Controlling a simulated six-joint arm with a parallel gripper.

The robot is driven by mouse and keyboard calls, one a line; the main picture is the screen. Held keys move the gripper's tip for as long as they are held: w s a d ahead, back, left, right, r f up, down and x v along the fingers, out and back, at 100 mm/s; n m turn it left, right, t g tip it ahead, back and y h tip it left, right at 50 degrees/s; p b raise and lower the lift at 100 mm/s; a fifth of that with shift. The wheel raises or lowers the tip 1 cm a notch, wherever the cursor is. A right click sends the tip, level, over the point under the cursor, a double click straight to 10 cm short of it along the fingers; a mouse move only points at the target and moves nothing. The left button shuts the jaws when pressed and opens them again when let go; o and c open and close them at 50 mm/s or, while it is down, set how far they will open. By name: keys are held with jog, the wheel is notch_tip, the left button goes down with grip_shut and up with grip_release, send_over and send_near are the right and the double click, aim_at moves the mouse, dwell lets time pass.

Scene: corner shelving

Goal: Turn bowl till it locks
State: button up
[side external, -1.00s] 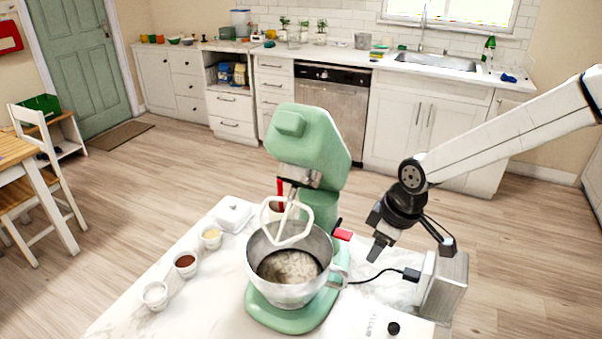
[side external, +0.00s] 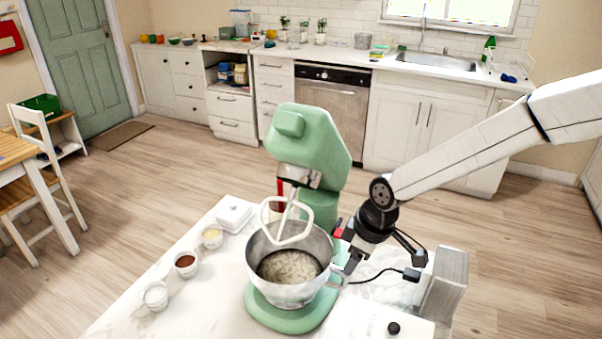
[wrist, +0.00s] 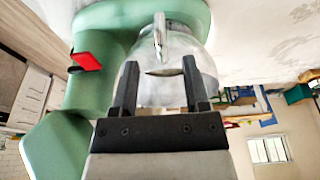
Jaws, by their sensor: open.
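The steel bowl (side external: 290,275) sits upright on the base of the green stand mixer (side external: 318,155), with pale contents inside. Its handle (side external: 338,280) points to the right. The mixer head is tilted up, and the white beater (side external: 287,222) hangs over the bowl opening. My gripper (side external: 350,268) is just right of the bowl, close to the handle. In the wrist view, my gripper (wrist: 158,78) is open, and the bowl handle (wrist: 160,35) shows between and beyond the fingertips, in front of the bowl (wrist: 180,75). I cannot tell whether the fingers touch it.
A red lever (wrist: 88,61) sticks out of the mixer column beside my gripper. A grey block (side external: 445,285) and a black cable stand to the right. Several small ingredient cups, such as the brown one (side external: 186,264), and a butter dish (side external: 234,217) are on the left of the marble counter.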

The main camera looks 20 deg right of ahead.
jog(key=shift+x, duration=2.3)
jog(key=shift+c, duration=0.2)
grip_shut()
jog(key=shift+r, duration=0.1)
